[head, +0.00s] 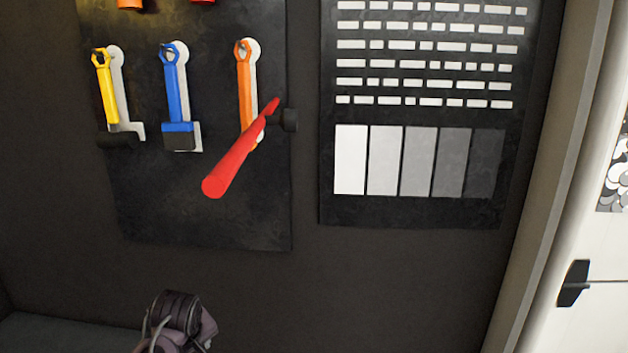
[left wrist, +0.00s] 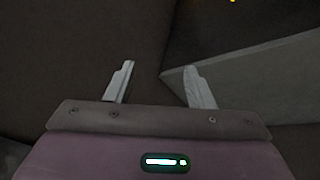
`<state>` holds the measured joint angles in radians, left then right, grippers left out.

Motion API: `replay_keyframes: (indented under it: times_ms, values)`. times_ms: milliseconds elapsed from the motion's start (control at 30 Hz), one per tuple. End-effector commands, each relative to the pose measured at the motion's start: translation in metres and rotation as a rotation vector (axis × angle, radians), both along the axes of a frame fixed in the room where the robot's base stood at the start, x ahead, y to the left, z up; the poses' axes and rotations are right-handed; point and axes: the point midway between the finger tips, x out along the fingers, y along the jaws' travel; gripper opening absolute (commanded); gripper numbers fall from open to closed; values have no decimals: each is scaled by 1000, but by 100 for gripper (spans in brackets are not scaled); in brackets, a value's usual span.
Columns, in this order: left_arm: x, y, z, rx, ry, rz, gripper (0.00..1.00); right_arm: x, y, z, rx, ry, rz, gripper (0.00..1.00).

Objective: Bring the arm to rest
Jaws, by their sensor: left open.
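My left gripper (left wrist: 160,88) is open in the left wrist view, with nothing between its two pale fingers. Dark, plain surfaces lie beyond it. In the head view a purple-grey part of my own arm shows at the bottom left, below the tool board; its fingers do not show there. My right gripper is in neither view.
A dark tool board (head: 205,215) hangs on the dark wall with yellow (head: 106,90), blue (head: 175,95) and orange (head: 246,85) tools. A red tool (head: 235,160) hangs slanted in front of it. A dark chart (head: 420,213) hangs to the right. A grey panel (left wrist: 255,85) lies right of the left gripper.

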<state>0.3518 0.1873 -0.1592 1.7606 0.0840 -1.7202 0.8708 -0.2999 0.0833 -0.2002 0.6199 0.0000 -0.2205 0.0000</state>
Motion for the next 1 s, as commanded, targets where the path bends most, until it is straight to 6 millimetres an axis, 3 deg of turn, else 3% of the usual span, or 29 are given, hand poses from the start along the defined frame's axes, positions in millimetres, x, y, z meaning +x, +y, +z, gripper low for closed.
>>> replay_keyframes:
  times_ms: [33,200,400,600,900,1000]
  values:
    - [-26,-9,-21,15,29,-91,49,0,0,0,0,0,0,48]
    - [-106,-31,-59,71,89,-400,49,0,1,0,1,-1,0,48]
    - [-171,-44,-70,112,120,-641,49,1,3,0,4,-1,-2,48]
    - [-212,-51,-70,136,134,-788,49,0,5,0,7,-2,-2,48]
    - [-257,-57,-61,164,146,-953,49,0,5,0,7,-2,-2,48]
    - [-252,-58,-87,163,155,-962,49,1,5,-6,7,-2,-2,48]
